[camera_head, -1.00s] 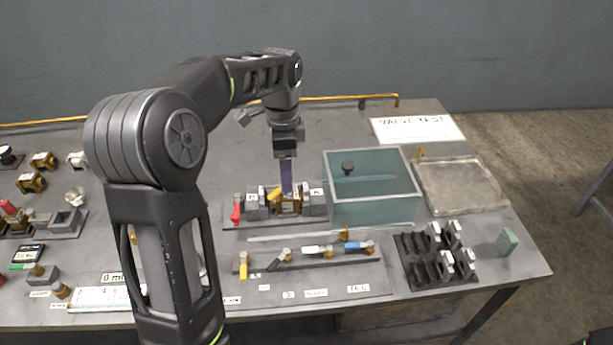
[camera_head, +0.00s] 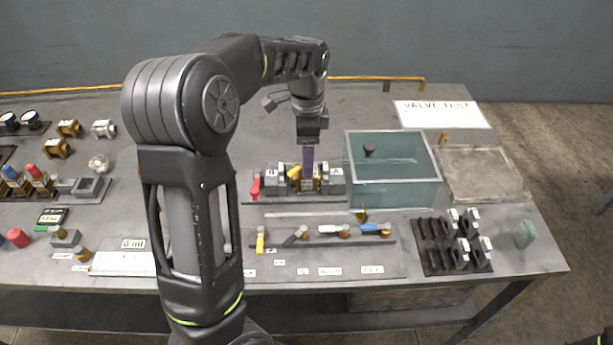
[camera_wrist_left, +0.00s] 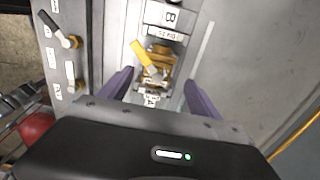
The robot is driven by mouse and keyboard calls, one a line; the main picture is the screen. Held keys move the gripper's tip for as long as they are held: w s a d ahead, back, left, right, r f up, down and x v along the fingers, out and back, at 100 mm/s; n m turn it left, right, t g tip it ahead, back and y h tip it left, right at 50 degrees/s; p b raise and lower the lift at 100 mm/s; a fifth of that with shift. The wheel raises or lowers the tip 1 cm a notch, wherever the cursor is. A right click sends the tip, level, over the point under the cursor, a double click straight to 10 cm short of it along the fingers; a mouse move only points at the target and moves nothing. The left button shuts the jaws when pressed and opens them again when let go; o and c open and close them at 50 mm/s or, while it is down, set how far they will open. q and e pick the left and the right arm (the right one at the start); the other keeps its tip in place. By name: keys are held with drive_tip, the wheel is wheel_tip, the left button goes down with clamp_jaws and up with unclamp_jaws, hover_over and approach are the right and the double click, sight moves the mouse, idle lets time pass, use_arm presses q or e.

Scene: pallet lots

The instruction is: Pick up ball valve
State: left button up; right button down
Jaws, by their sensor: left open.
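A brass ball valve with a yellow lever (camera_head: 295,172) sits in the clamp fixture (camera_head: 333,181) between grey blocks, below my left gripper (camera_head: 308,168). In the left wrist view the valve (camera_wrist_left: 158,62) lies between the block labelled B and a smaller labelled part. My left gripper (camera_wrist_left: 160,96) is open, with one purple finger on each side of the valve's near end. I cannot tell whether the fingers touch it. More lever valves stand in a row in front: yellow (camera_head: 260,242), grey (camera_head: 295,236), white (camera_head: 332,230) and blue (camera_head: 375,229). My right gripper is out of view.
A glass water tank (camera_head: 393,190) stands right of the fixture, with a shallow tray (camera_head: 480,170) beyond it. A rack of black clips (camera_head: 452,243) is at front right. A red lever (camera_head: 255,186) is at the fixture's left end. Fittings crowd the left side.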

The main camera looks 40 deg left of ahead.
use_arm(q)
drive_tip(key=f, duration=0.3)
drive_tip(key=f+p, duration=0.1)
drive_tip(key=f, duration=0.1)
drive_tip(key=shift+s, duration=0.25)
drive_tip(key=shift+c, duration=0.4)
clamp_jaws()
idle(0.5)
